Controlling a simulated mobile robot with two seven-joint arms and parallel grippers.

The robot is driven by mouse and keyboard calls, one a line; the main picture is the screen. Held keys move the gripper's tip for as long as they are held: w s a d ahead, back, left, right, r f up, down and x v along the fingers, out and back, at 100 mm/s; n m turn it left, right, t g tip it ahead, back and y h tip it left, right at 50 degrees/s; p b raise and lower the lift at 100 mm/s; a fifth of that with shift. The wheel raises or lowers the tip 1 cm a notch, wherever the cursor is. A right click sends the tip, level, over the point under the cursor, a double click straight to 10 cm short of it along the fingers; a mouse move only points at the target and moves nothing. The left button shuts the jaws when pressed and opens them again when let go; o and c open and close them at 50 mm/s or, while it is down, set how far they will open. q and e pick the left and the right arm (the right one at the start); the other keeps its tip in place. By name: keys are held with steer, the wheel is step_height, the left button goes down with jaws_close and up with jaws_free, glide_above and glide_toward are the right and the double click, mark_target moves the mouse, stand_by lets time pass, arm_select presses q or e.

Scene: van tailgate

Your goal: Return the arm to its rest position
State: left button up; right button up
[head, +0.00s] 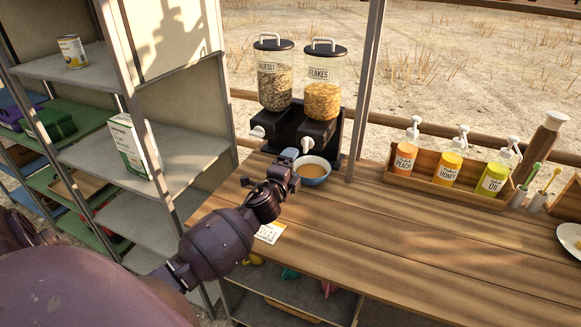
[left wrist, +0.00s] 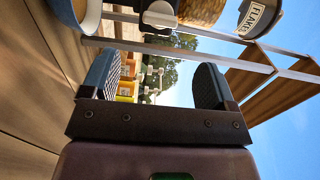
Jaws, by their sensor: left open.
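My left arm reaches in from the lower left in the head view. My left gripper (head: 287,163) is just left of a blue bowl (head: 314,181) on the wooden counter. In the left wrist view the gripper (left wrist: 152,84) is open, with nothing between its two fingers. From the head view I cannot tell whether the gripper touches the bowl. My right gripper is out of view.
Muesli (head: 274,82) and flakes (head: 322,98) dispensers stand behind the bowl. A wooden tray (head: 425,184) of pump bottles is at right. A metal shelf (head: 190,145) stands at left, close to the arm. A card (head: 270,232) lies near the counter's front edge. The middle counter is clear.

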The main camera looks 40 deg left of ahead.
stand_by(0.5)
arm_select(q)
steer(key=s+d+f+n+g+h, duration=0.2)
steer(key=s+d+f+n+h, duration=0.2)
steer(key=s+d+f+n, duration=0.4)
steer(key=s+d+f+n+g, duration=0.1)
steer(key=s+f, duration=0.4)
steer(key=s, duration=0.5)
steer(key=s+d+f+n+g, duration=0.2)
steer(key=s+d+f+n, duration=0.2)
steer(key=s, duration=0.6)
steer(key=shift+d+f+n+g, duration=0.35)
steer(key=shift+f+n, duration=0.25)
steer(key=shift+f, duration=0.15)
